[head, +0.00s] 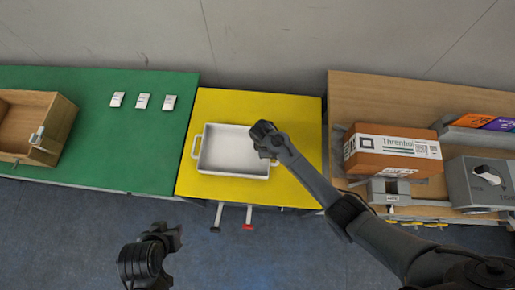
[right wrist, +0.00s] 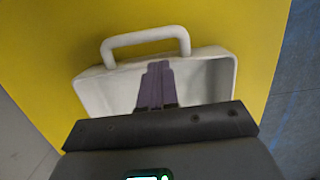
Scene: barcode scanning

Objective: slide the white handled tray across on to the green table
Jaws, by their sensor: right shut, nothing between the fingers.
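The white handled tray (head: 228,151) lies flat and empty on the yellow table (head: 290,185). Its left handle (head: 196,146) points toward the green table (head: 155,150). My right gripper (head: 266,140) is over the tray's right end, hiding part of that end.
The green table adjoins the yellow one on the left. A wooden table on the right holds an orange-brown carton (head: 392,152) and grey equipment.

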